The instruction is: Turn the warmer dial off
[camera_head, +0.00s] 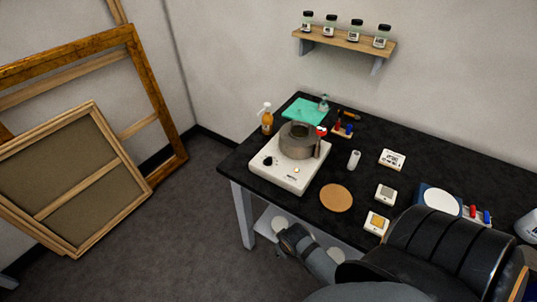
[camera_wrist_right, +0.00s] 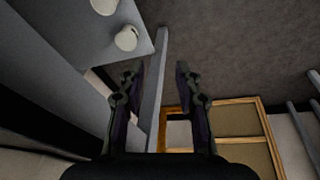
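The warmer (camera_head: 282,178) is a white box near the table's left front corner. Its black dial (camera_head: 268,161) is on the left of its front; its exact setting is too small to read. A small pale-orange spot (camera_head: 296,170) shows to the right of the dial. A grey-brown pot (camera_head: 297,141) sits on top of the warmer. My right gripper (camera_wrist_right: 155,72) is open and empty in the right wrist view, apart from the dial. My right arm comes up at the bottom of the head view, in front of the table. My left gripper is not in view.
The black table (camera_head: 315,215) holds a round cork mat (camera_head: 336,198), a spray bottle (camera_head: 267,119), a green mat (camera_head: 302,110) and small boxes. A lower shelf (camera_wrist_right: 85,40) with white round containers and a table leg (camera_wrist_right: 153,95) are near my right gripper. Wooden frames (camera_head: 85,180) lean left.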

